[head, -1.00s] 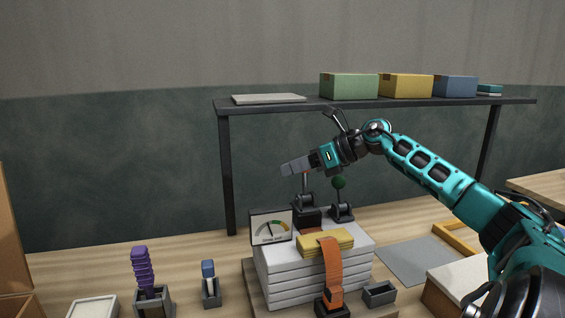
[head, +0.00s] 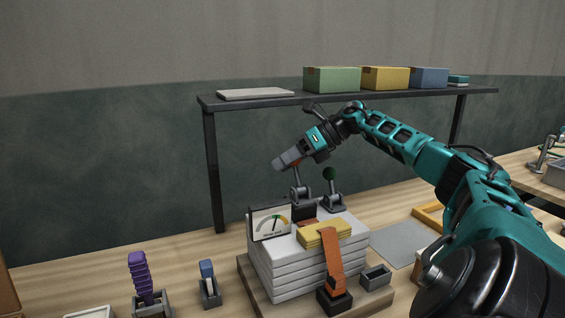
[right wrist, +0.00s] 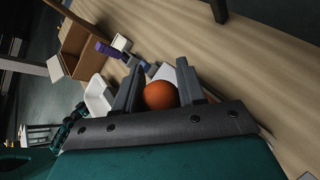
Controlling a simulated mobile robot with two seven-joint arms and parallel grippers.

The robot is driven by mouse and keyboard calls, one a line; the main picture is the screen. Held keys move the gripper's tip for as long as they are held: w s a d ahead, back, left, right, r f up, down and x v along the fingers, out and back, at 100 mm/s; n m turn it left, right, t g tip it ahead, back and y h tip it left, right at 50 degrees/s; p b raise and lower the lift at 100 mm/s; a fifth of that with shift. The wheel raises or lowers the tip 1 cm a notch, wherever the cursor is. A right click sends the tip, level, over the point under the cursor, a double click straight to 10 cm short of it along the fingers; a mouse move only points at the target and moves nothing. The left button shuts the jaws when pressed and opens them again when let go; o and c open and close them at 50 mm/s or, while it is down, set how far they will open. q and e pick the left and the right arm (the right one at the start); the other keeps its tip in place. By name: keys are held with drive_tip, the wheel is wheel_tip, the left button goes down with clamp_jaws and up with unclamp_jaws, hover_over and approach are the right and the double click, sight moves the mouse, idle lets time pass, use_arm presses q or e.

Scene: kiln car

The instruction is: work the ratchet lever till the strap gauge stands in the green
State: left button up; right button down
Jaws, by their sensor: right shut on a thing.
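The ratchet lever (head: 296,181) stands on a dark base at the back of a strapped stack of white slabs (head: 292,274). My right gripper (head: 288,159) is shut on the lever's red-orange knob; the knob (right wrist: 160,95) shows between the fingers in the right wrist view. An orange strap (head: 332,260) runs over a yellow pad (head: 324,234). My left gripper is out of view.
A second lever with a green knob (head: 329,174) stands just right of the held one. A dark shelf (head: 360,94) with boxes spans behind. A purple-handled tool (head: 140,275) and a blue-topped one (head: 207,272) stand in holders at the left.

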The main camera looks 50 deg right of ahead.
drive_tip(key=c, duration=1.1)
unclamp_jaws()
drive_tip(key=o, duration=0.4)
drive_tip(key=shift+c, duration=0.2)
drive_tip(key=b+v, duration=0.2)
drive_tip(key=v, duration=1.1)
drive_tip(key=shift+w, duration=0.1)
